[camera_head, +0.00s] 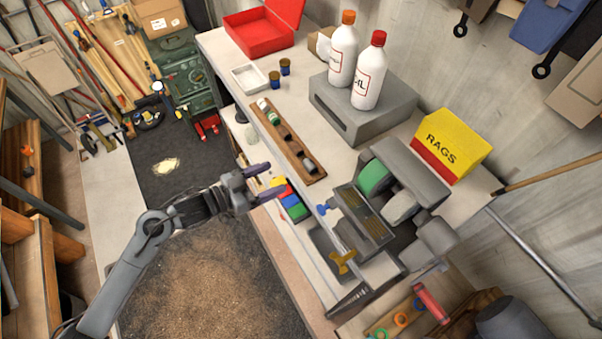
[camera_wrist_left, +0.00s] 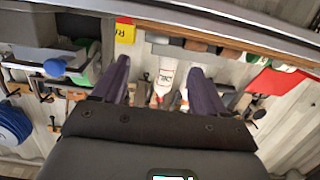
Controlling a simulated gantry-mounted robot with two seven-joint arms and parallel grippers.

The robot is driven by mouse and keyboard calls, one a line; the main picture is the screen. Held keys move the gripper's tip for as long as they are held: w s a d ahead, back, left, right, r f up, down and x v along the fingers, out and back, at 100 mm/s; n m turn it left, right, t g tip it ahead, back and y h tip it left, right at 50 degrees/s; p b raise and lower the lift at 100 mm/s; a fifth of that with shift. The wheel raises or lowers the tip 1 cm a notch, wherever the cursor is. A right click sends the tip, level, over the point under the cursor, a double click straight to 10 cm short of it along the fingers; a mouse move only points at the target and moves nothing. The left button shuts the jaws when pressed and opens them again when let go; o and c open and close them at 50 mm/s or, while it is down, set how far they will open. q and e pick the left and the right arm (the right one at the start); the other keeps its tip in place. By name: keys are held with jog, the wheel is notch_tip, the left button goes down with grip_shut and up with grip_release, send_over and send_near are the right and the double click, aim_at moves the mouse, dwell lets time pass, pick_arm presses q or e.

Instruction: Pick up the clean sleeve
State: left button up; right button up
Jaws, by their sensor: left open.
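My left gripper (camera_head: 264,182) is open and empty. It is above the front edge of the white workbench, left of a wooden rack (camera_head: 297,152). The rack holds a short row of small pieces: a white one (camera_head: 262,104), a green one (camera_head: 273,118), a dark one (camera_head: 286,137) and a grey one (camera_head: 310,166). I cannot tell which piece, if any, is the clean sleeve. In the left wrist view the two purple-grey fingers (camera_wrist_left: 160,88) stand apart, with nothing held. A white bottle shows beyond them (camera_wrist_left: 164,78).
Two white bottles (camera_head: 368,80) stand on a grey block (camera_head: 335,115). A yellow-red rags box (camera_head: 452,142) stands behind a grey machine (camera_head: 402,160). A red open box (camera_head: 258,36) and white tray (camera_head: 250,79) are at the back. Coloured blocks (camera_head: 289,200) lie below the bench edge.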

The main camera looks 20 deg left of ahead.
aim_at(307, 165)
pick_arm(q)
jog(key=p+x, duration=0.1)
jog(key=x, duration=0.3)
jog(key=p+x, duration=0.1)
jog(key=x, duration=0.4)
jog(key=shift+d+r, duration=0.2)
jog(key=shift+d, duration=0.15)
jog(key=shift+w+d+f+p, duration=0.3)
jog(key=shift+w+d, duration=0.1)
jog(key=shift+w, duration=0.15)
jog(key=c, duration=1.2)
